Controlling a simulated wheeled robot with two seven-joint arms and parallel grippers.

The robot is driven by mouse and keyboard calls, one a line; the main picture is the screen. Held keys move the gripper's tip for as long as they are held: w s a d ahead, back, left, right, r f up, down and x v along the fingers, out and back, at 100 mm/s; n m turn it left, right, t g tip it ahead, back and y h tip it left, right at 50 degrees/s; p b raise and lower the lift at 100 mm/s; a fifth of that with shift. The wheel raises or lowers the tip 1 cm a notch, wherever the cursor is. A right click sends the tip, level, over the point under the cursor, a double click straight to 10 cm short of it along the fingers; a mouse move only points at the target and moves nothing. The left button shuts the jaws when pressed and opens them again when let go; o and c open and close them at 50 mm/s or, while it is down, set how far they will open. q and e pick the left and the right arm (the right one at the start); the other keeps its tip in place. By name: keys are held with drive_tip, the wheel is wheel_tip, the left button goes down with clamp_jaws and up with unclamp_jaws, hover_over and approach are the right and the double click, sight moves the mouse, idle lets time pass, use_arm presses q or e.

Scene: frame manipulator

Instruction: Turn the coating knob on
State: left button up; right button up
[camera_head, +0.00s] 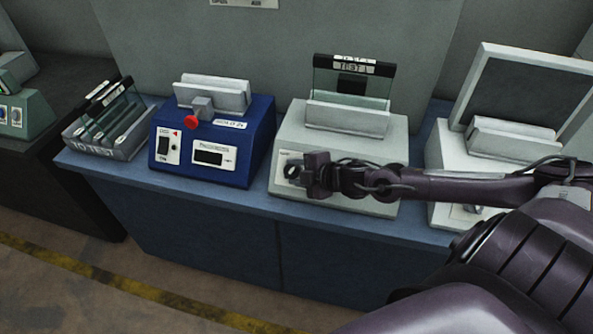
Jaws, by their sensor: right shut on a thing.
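A pale grey-white machine (292,126) stands in the middle of the blue bench, with a dark round knob (291,170) on its front face. My right gripper (308,176) reaches in from the right and is at this knob, shut on it. The gripper and wrist hide part of the machine's front panel and the knob's right side. The knob's exact setting cannot be told, and the small label above it is too small to read. A glass plate labelled "TEST 1" (352,82) stands upright in the slot on top of this machine. My left gripper is not in view.
A blue machine (258,142) with a red knob (191,123) stands to the left. A grey rack (130,143) holds several glass plates at the bench's left end. A white machine with a raised dark panel (520,95) stands at the right. The blue bench (200,193) has a narrow free front edge.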

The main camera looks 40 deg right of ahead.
drive_tip(key=shift+s+f+m+t, duration=0.1)
drive_tip(key=shift+f+m+t, duration=0.05)
drive_tip(key=shift+m+t, duration=0.3)
drive_tip(key=shift+t, duration=0.25)
drive_tip(key=o, duration=1)
drive_tip(key=p+v, duration=0.2)
drive_tip(key=v, duration=0.5)
drive_tip(key=shift+s+r, duration=0.25)
drive_tip(key=shift+s, duration=0.1)
